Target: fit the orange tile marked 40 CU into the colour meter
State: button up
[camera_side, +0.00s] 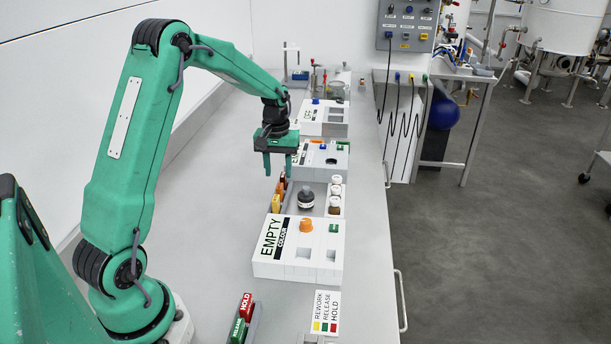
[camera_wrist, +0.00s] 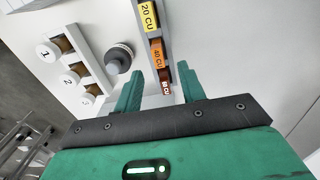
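The orange tile marked 40 CU (camera_wrist: 157,54) stands in a narrow rack (camera_wrist: 139,22), between a yellow tile marked 20 CU (camera_wrist: 148,15) and a dark red-brown tile (camera_wrist: 165,86) whose marking is partly unreadable. In the side view the orange tile (camera_side: 281,188) is small among the tiles. My gripper (camera_side: 277,167) points down above the far end of the rack. Its fingers (camera_wrist: 158,80) are open and empty, on either side of the rack line near the red-brown tile in the wrist view. The white colour meter (camera_side: 270,266), labelled EMPTY COLOUR, stands nearer the camera, with an orange knob and square openings on top.
A dark round-topped object (camera_side: 306,199) and several white-capped bottles (camera_side: 335,190) stand right of the tiles. Other white instruments (camera_side: 322,158) are beyond them. A holder with red HOLD and green RELEASE pieces (camera_side: 241,320) is at the front. The bench left of the meter is clear.

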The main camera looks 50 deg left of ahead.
aim_at(280, 184)
jog(key=shift+f, duration=0.1)
jog(key=shift+w+f, duration=0.15)
jog(key=shift+f, duration=2.35)
grip_shut()
